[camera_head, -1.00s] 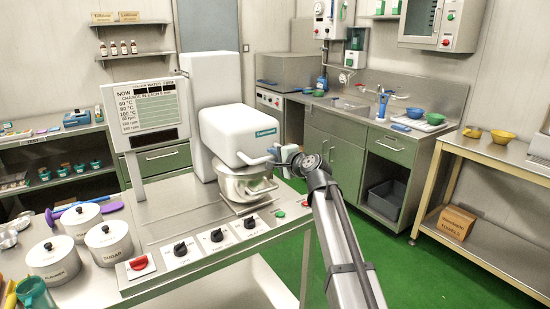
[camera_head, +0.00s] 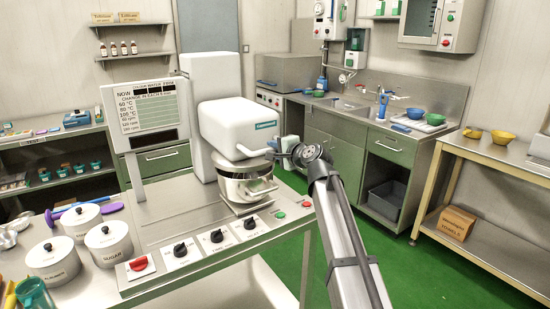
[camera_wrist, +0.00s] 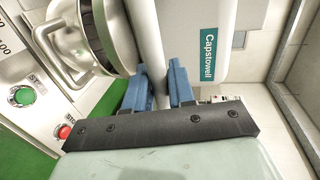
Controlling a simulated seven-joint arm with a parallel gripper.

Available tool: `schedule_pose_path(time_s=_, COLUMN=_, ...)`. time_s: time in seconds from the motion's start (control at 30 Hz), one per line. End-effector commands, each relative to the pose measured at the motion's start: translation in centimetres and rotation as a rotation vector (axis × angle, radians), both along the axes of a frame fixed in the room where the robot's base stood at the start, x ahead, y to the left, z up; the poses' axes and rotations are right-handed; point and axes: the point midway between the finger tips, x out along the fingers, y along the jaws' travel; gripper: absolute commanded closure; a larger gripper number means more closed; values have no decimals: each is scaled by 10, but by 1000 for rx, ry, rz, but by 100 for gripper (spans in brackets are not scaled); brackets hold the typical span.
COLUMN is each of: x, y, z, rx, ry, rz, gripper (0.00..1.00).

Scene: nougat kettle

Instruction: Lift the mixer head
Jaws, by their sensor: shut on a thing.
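The white mixer head (camera_head: 225,122) is on the mixer above the steel bowl (camera_head: 245,188), tilted up a little, with a gap between them. A light handle bar (camera_head: 250,152) shows at its lower front. My gripper (camera_head: 275,149) reaches in from the right and is shut on this handle. In the wrist view, the blue jaws (camera_wrist: 166,80) sit on both sides of the pale bar (camera_wrist: 150,40), beside the head's labelled face (camera_wrist: 208,35). The bowl's rim and side (camera_wrist: 108,35) show at the left there.
A control panel with black knobs (camera_head: 217,237) and a red switch (camera_head: 139,264) lies in front of the mixer. Several lidded pots (camera_head: 108,243) stand at the left. A display board (camera_head: 147,105) stands left of the mixer. Green floor (camera_head: 290,262) is open to the right.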

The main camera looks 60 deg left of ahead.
Motion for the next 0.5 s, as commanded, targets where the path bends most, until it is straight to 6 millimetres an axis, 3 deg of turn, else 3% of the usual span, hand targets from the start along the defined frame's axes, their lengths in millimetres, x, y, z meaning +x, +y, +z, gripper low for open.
schedule_pose_path(time_s=0.03, x=1, y=2, z=18, rx=10, ry=0, rz=-3, gripper=100)
schedule_pose_path(time_s=0.2, x=2, y=2, z=61, rx=11, ry=-2, rz=-4, gripper=100)
schedule_pose_path(time_s=0.5, x=1, y=2, z=120, rx=9, ry=0, rz=-3, gripper=100)
